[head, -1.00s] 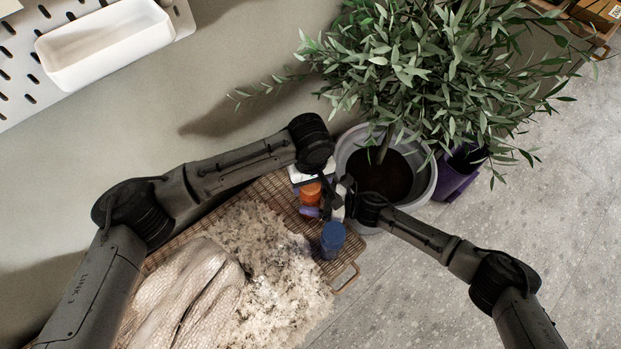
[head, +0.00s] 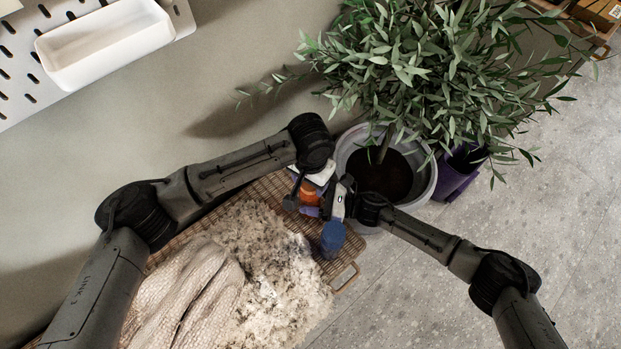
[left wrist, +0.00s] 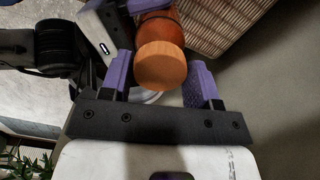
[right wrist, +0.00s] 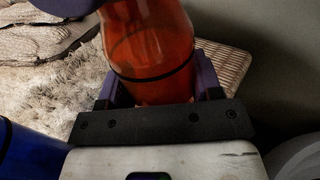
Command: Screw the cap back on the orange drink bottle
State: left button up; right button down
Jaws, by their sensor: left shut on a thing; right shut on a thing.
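The orange drink bottle (right wrist: 150,45) is see-through orange with a dark band, and shows small in the head view (head: 309,193). My right gripper (right wrist: 152,88) is shut on its body, with a purple finger on each side. The orange cap (left wrist: 162,66) shows in the left wrist view as a plain round face in line with the bottle. My left gripper (left wrist: 160,85) is shut on the cap, its purple fingers on either side. Whether the cap's thread is engaged is hidden.
A blue bottle (head: 332,237) stands close to my right gripper on the woven tray (head: 342,266). Pale fluffy material and a sack (head: 185,300) cover the tray's left part. A potted plant (head: 429,180) stands close behind my right gripper.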

pick_arm(q)
jog(key=m, duration=1.4)
jog(key=o, duration=1)
jog(key=shift+r, duration=2.25)
jog(key=shift+r, duration=0.1)
